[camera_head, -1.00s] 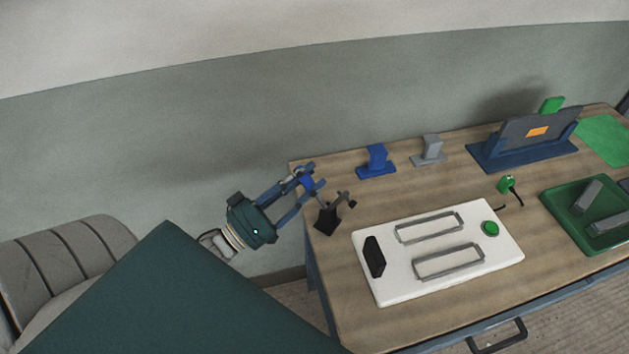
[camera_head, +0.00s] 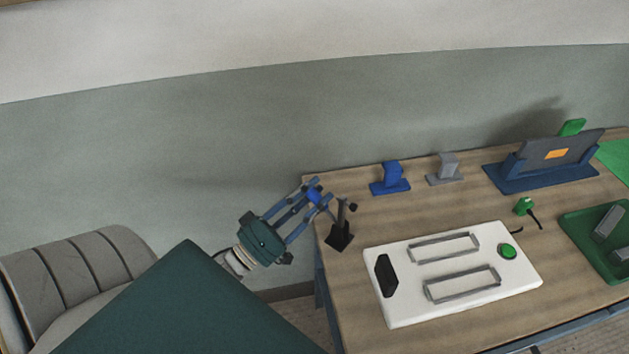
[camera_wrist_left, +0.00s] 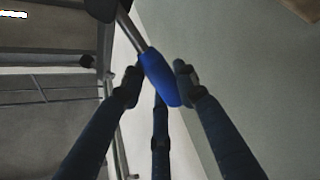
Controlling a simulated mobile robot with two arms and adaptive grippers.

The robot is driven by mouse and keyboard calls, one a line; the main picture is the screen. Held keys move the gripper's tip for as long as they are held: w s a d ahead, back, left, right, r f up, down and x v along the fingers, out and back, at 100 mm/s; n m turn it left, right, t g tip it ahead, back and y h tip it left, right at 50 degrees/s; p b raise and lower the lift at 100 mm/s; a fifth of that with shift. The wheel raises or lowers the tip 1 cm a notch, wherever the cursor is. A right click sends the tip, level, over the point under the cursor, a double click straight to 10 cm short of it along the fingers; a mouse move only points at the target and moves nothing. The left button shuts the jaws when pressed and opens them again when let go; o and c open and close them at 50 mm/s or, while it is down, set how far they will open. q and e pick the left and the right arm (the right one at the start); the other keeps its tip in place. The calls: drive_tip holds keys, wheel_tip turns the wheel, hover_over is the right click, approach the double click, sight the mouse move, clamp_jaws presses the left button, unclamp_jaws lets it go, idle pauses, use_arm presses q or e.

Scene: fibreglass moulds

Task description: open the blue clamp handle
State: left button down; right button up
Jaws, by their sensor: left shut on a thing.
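The blue clamp handle (camera_wrist_left: 159,78) sits between the two fingertips of my left gripper (camera_wrist_left: 157,82) in the left wrist view, and the gripper is shut on it. A metal rod runs from the handle up to a dark part of the clamp. In the head view the dark clamp base (camera_head: 340,241) stands at the table's left corner. My left gripper (camera_head: 318,193) is at the clamp's upper left there, with the blue handle (camera_head: 314,187) partly hidden by its fingers. My right gripper is not in view.
A white board (camera_head: 400,312) with two grey frames and a green button lies on the wooden table (camera_head: 360,335). Blue (camera_head: 390,180) and grey (camera_head: 445,170) stands are behind it. A blue holder (camera_head: 510,180) and a green tray (camera_head: 577,235) are to the right.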

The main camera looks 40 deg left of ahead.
use_arm(q)
drive_tip(key=c, duration=1.3)
unclamp_jaws()
drive_tip(key=shift+a+f, duration=0.1)
drive_tip(key=v, duration=1.2)
